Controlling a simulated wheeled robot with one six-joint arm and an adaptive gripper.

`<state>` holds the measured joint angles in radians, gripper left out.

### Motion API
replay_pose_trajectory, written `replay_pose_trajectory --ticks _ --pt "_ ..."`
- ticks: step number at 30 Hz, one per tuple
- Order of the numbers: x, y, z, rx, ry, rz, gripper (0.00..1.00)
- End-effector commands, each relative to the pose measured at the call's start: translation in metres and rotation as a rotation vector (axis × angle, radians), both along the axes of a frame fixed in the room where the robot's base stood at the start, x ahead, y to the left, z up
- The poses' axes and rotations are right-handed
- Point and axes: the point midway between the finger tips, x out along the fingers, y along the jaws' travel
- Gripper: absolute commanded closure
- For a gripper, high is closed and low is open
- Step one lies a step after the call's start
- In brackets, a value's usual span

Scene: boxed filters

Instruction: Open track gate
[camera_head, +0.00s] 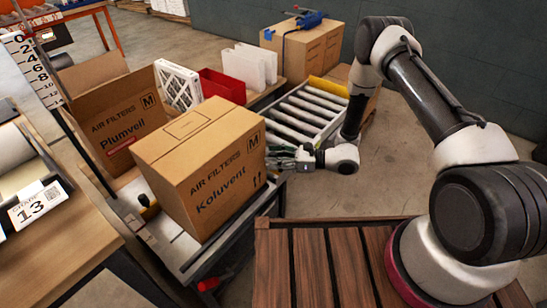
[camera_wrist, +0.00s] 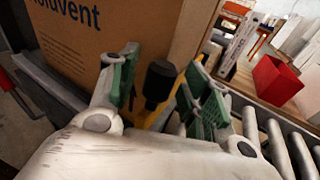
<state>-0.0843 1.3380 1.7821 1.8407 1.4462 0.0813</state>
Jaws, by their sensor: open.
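A black knob (camera_wrist: 160,82) on a yellow bar (camera_wrist: 154,118), which looks like the track gate's handle, stands between my gripper's green-padded fingers in the wrist view. My gripper (camera_head: 284,158) is open around the knob; I cannot tell whether either pad touches it. In the head view my gripper is just right of the Koluvent box (camera_head: 195,180), at the near end of the roller track (camera_head: 305,108). The knob cannot be made out there. The box, upright and closed, also fills the upper left of the wrist view (camera_wrist: 110,40).
A red bin (camera_head: 222,86) and white filters (camera_head: 178,84) are beyond. A yellow end stop (camera_head: 328,87) lies across the rollers' far end. Cartons (camera_head: 302,48) stand behind.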

Motion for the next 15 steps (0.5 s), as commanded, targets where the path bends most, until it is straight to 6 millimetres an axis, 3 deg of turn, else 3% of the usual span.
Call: replay_pose_trajectory --ticks 15 --pt "-0.018 -0.098 0.012 0.001 -0.001 -0.003 0.52"
